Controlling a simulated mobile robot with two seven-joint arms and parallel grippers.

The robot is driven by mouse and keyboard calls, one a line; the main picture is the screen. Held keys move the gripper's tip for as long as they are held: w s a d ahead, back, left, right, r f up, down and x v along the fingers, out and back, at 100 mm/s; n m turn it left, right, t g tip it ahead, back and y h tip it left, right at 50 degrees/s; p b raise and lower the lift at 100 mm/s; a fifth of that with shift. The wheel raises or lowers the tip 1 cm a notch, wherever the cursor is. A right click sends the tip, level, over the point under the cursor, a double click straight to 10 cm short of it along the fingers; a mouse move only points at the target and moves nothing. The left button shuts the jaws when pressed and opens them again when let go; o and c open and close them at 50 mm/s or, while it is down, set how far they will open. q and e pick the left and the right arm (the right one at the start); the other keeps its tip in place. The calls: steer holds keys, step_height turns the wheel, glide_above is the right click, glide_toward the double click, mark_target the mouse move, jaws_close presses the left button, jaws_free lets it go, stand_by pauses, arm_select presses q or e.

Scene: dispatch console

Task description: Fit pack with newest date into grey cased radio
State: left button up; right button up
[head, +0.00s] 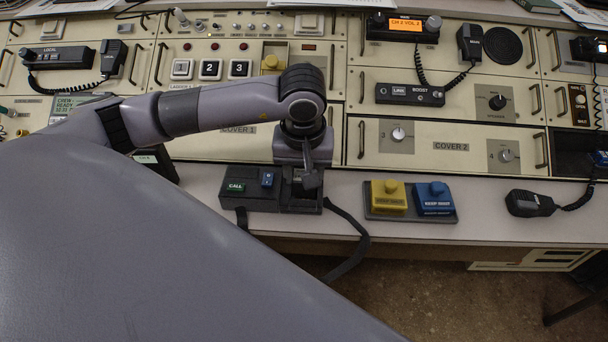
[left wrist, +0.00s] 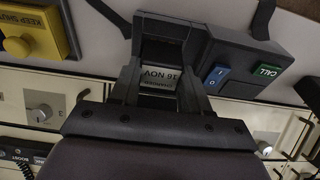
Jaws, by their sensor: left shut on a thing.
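My left gripper (head: 306,182) points down over the right end of a dark grey radio (head: 240,202) at the console's front ledge. In the left wrist view its fingers (left wrist: 158,92) are shut on a dark pack (left wrist: 160,75), whose pale label reads "16 NOV" upside down. The pack is at the radio's end bay (left wrist: 163,27); I cannot tell whether it is fully seated. The radio (left wrist: 240,62) has a green CALL label and a blue I/O switch, and a strap hangs from it. No other dated pack is readable. My right gripper is not in view.
Yellow and blue KEEP SHUT units (head: 388,195) stand on a tray right of the radio. A handset (head: 530,203) lies farther right. Panels with knobs and switches rise behind. The ledge between radio and tray is clear except for the strap (head: 350,240).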

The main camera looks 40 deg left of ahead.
arm_select(q)
steer(key=shift+f, duration=0.7)
steer(key=shift+f, duration=0.15)
steer(key=o, duration=1.2)
steer(key=shift+c, duration=0.2)
